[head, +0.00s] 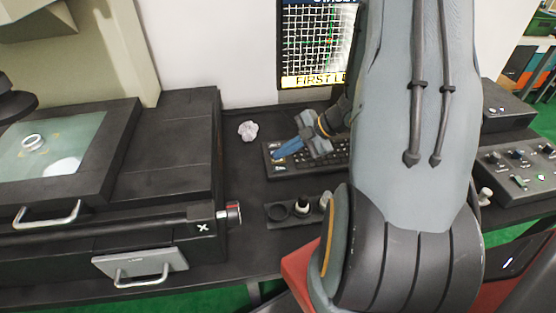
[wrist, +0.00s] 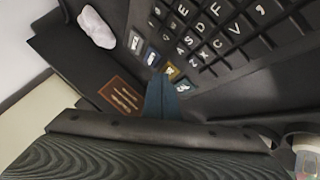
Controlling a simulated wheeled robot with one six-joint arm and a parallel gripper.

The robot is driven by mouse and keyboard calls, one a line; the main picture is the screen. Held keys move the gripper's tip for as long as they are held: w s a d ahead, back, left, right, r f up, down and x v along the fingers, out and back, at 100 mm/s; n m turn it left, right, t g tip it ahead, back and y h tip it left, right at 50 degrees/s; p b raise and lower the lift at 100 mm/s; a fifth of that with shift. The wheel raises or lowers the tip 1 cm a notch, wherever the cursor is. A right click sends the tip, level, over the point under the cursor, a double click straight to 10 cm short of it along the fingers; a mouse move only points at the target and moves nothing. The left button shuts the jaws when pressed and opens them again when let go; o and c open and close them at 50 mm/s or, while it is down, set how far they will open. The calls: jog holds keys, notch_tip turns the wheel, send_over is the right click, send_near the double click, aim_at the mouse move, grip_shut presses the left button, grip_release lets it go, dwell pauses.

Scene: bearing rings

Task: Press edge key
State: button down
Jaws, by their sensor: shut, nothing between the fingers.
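The keyboard (head: 312,162) lies on the dark bench below the monitor, partly hidden by my arm. The icons are too small to read, so I cannot tell which is the edge key. My gripper (head: 277,156) is shut and empty, its blue fingertips over the left end of the keyboard. In the wrist view the fingertips (wrist: 162,88) are beside the icon keys; I cannot tell whether they touch.
A crumpled pale cloth (head: 248,131) lies left of the keyboard; a brown label plate (wrist: 122,95) is near the icon keys. A block with round sockets (head: 292,210) sits in front. The measuring stage (head: 180,150) stands left, a control panel (head: 520,165) right, the monitor (head: 312,42) behind.

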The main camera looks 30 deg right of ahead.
aim_at(283, 160)
dwell(0.4)
jog(key=shift+r+p, duration=0.75)
jog(key=shift+p, duration=0.2)
notch_tip(283, 160, up, 5)
jog(key=p, duration=0.5)
